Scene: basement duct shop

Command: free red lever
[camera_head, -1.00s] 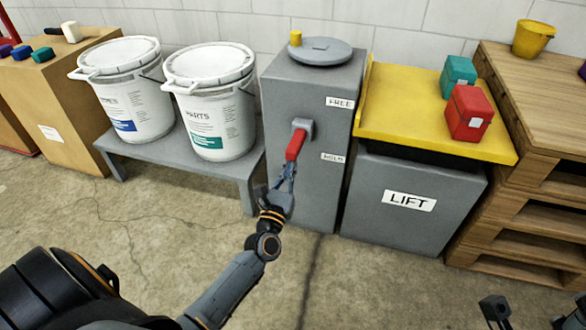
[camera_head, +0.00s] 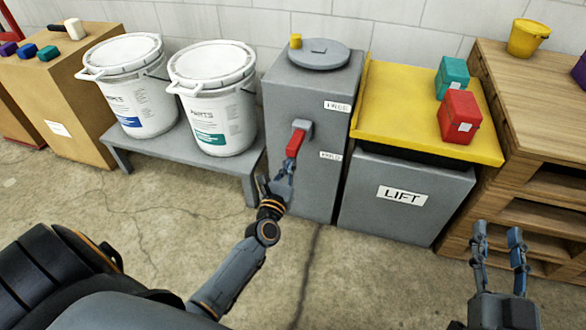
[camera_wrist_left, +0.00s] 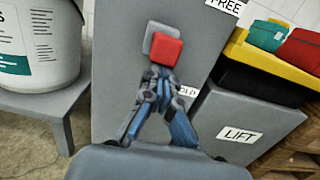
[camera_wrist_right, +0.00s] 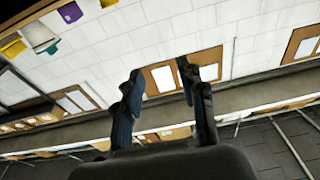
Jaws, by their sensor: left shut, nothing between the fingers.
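The red lever (camera_head: 294,144) sits on a grey mount on the front of the grey cabinet (camera_head: 318,190). It slants down from the mount, nearer the lower label, HOLD (camera_head: 331,156), than the upper label, FREE (camera_head: 337,106). My left gripper (camera_head: 287,165) is shut and empty just below the lever's lower end. The left wrist view shows the lever's red end (camera_wrist_left: 166,51) just beyond the closed fingertips (camera_wrist_left: 160,78); I cannot tell whether they touch. My right gripper (camera_head: 499,232) is open and empty at the lower right, far from the lever.
Two white buckets (camera_head: 215,105) stand on a grey bench (camera_head: 180,158) left of the cabinet. Right of it is a grey LIFT bin (camera_head: 385,220) with a yellow top (camera_head: 393,90) bearing teal and red boxes. Wooden pallets (camera_head: 530,200) stand further right. The floor in front is clear.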

